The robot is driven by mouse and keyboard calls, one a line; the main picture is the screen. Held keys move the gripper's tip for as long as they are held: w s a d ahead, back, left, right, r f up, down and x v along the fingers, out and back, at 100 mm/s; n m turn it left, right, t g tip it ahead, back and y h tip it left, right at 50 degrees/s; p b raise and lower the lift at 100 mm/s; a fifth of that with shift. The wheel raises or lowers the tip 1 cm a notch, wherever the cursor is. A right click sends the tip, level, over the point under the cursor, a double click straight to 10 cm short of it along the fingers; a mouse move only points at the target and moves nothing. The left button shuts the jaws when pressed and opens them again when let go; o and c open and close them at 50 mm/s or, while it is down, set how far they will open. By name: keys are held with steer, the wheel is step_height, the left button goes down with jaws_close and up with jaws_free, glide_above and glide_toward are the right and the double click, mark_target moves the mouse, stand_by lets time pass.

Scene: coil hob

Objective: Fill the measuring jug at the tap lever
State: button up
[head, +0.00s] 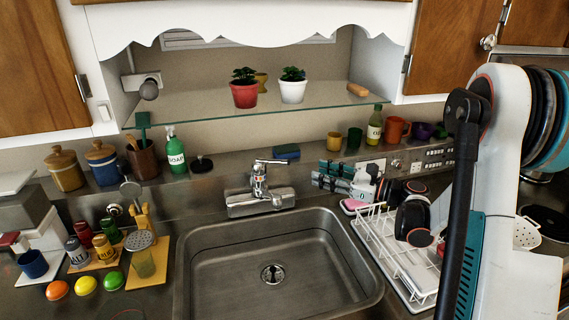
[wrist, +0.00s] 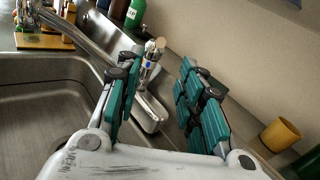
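The chrome tap (head: 259,183) stands behind the sink, with its lever (head: 270,161) on top. In the wrist view the tap (wrist: 148,72) shows between and beyond my fingers, and its spout (wrist: 78,38) reaches over the basin to the upper left. My gripper (head: 325,178) is to the right of the tap, above the sink's back right corner. In the wrist view my gripper (wrist: 160,95) is open, its teal-padded fingers well apart with nothing between them. I cannot make out a measuring jug in either view.
The empty steel sink (head: 275,255) fills the middle front. A white dish rack (head: 385,255) stands right of it under my arm. A glass shelf (head: 200,115) with potted plants hangs above. A yellow cup (wrist: 281,134) is near my right finger. A soap bottle (head: 175,152) stands left.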

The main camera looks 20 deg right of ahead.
mark_target(283, 162)
steer(key=b+x, duration=0.2)
steer(key=x, duration=1.1)
steer(key=shift+w+a, duration=0.25)
steer(key=shift+a, duration=0.1)
jaws_close()
